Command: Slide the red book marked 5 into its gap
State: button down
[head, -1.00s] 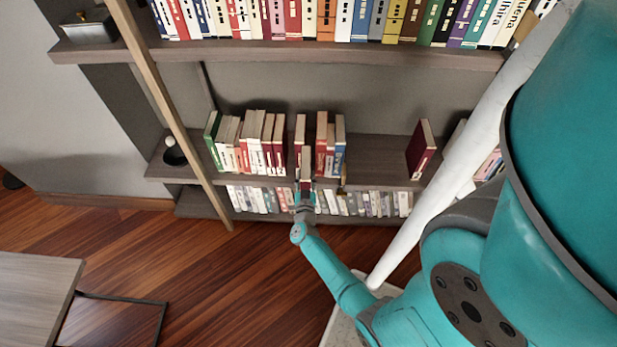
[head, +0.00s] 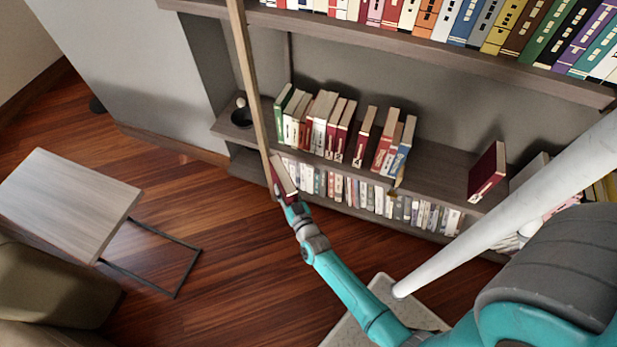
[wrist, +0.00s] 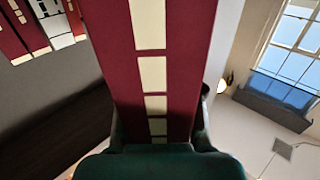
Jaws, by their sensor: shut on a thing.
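My gripper (head: 284,195) is shut on a dark red book (head: 284,174), held in front of the left part of the middle shelf, near a pale wooden upright. In the wrist view the held book (wrist: 150,90) fills the middle, its dark red spine carrying cream blocks; I cannot read a 5 on it. A dark red book (head: 363,137) stands alone on the shelf, with narrow spaces on both sides. Left of it is a row ending in dark red books (head: 340,130); right of it are red and blue books (head: 396,145). Which space is the gap for the held book is unclear.
The pale upright (head: 247,80) stands close to the held book. Another dark red book (head: 487,172) leans on the shelf (head: 435,170) at right. A lower row of books (head: 375,197) sits beneath. A small table (head: 70,195) stands at left; the floor between is clear.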

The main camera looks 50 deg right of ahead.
jog(key=a+n+y, duration=0.2)
jog(key=a+y, duration=0.1)
jog(key=a, duration=0.4)
jog(key=s+d+f+m+g+h, duration=0.1)
jog(key=s+d+m+g+h, duration=0.2)
jog(key=d, duration=0.8)
jog(key=s+d+f+m+g+h, duration=0.1)
jog(key=s+d+m+g+h, duration=0.2)
jog(key=d, duration=0.8)
jog(key=s+d+f+m+g+h, duration=0.1)
jog(key=s+d+m+g+h, duration=0.3)
jog(key=s+d+h, duration=0.3)
jog(key=d+m, duration=0.1)
jog(key=d, duration=0.3)
jog(key=shift+s+d+f, duration=0.2)
jog(key=shift+f, duration=0.05)
jog(key=shift+w+d, duration=0.2)
jog(key=shift+d, duration=0.15)
jog(key=shift+x, duration=0.8)
jog(key=shift+w+d, duration=0.15)
jog(key=shift+d, duration=0.15)
jog(key=shift+x, duration=0.95)
jog(key=shift+d, duration=0.1)
